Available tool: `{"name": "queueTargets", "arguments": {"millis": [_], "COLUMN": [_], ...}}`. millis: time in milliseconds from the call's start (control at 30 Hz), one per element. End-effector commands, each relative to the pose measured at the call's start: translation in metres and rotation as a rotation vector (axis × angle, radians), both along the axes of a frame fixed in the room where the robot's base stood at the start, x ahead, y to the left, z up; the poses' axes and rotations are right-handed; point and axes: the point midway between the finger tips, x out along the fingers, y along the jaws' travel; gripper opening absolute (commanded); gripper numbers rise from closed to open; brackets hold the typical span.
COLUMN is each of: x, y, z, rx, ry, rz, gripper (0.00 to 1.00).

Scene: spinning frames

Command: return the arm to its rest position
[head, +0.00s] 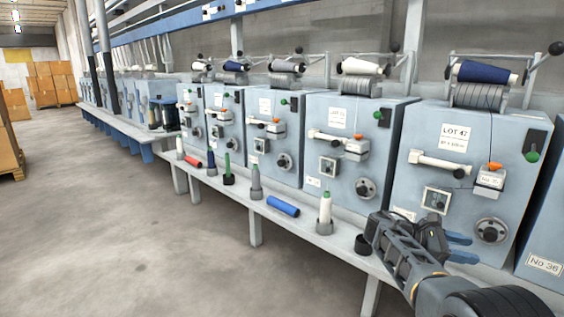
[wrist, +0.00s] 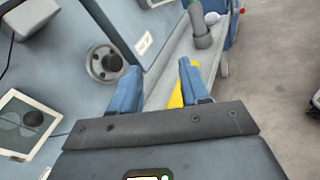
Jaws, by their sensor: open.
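My gripper (head: 458,247) is at the lower right of the head view, in front of the machine with the LOT 47 label (head: 454,137), over the shelf. Its two blue fingers are spread apart. In the wrist view my gripper (wrist: 158,75) is open, and no object is clamped between the fingers. A yellow thing (wrist: 176,98) shows low near the right finger, partly hidden by it; I cannot tell what it is. My arm comes in from the lower right corner of the head view.
The narrow shelf (head: 256,222) runs along the machines. It bears a white bobbin (head: 325,209), a lying blue bobbin (head: 283,206), a dark cup (head: 362,244) and several other bobbins. Cartons (head: 52,84) stand far left. The floor (head: 120,220) on the left is clear.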

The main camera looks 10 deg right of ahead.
Motion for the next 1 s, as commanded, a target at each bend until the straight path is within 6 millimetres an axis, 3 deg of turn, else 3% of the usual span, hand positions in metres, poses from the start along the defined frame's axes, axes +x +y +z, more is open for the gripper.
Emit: {"name": "queueTargets", "arguments": {"millis": [167,400,600,800,1000], "x": [-0.014,-0.050,-0.094,-0.146,-0.204], "y": [0.018,0.060,0.105,0.154,0.203], "z": [-0.084,-0.211,-0.293,-0.350,-0.378], "rx": [0.079,0.244,0.393,0.547,0.702], "ry": [-0.089,-0.296,-0.491,-0.701,-0.923], "rz": [0.101,0.256,0.347,0.399,0.418], "gripper": [0.46,0.46,0.46,0.46,0.46]}}
